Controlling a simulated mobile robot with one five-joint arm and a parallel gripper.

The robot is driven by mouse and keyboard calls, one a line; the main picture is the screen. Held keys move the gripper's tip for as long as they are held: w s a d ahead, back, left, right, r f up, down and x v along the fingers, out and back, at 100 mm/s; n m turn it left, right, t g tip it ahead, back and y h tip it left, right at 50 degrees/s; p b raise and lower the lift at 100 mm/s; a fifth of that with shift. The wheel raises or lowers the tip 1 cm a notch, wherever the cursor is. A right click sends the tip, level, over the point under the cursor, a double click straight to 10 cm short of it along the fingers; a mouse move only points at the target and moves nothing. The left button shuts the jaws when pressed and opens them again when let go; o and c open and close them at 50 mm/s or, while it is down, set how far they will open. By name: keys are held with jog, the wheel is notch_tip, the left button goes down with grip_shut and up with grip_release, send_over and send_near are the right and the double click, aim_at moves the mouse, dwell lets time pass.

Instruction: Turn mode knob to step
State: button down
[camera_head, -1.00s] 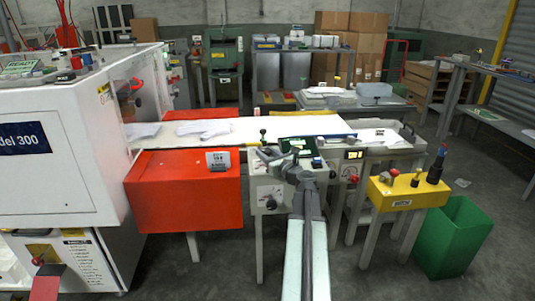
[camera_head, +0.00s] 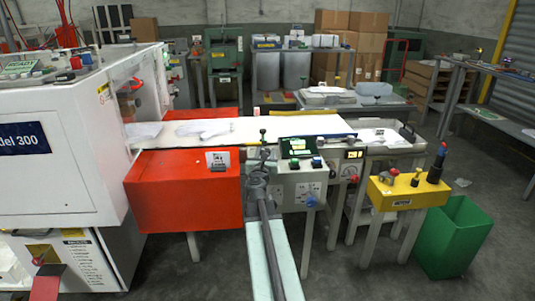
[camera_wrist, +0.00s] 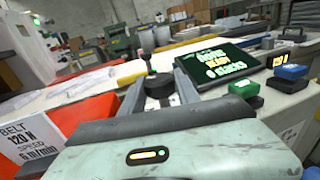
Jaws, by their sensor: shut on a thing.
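The control panel (camera_head: 292,180) is a pale box below the white belt, with a dark screen (camera_head: 300,149) and buttons on top. My gripper (camera_head: 258,178) is at the left part of the panel's front. It also shows in the wrist view (camera_wrist: 156,92), low and close to the panel.
A black-topped lever (camera_head: 262,132) stands just behind my gripper. A red box (camera_head: 185,195) with a label card is close on the left. A yellow control box (camera_head: 405,190) and green bin (camera_head: 455,240) stand right. The floor in front is clear.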

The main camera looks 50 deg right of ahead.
jog(key=shift+m+g+h, duration=1.4)
jog(key=shift+m+g, duration=0.5)
jog(key=shift+g, duration=0.7)
jog(key=c, duration=0.9)
grip_release()
jog(key=shift+a, duration=0.1)
jog(key=v, duration=0.7)
jog(key=shift+a, duration=0.3)
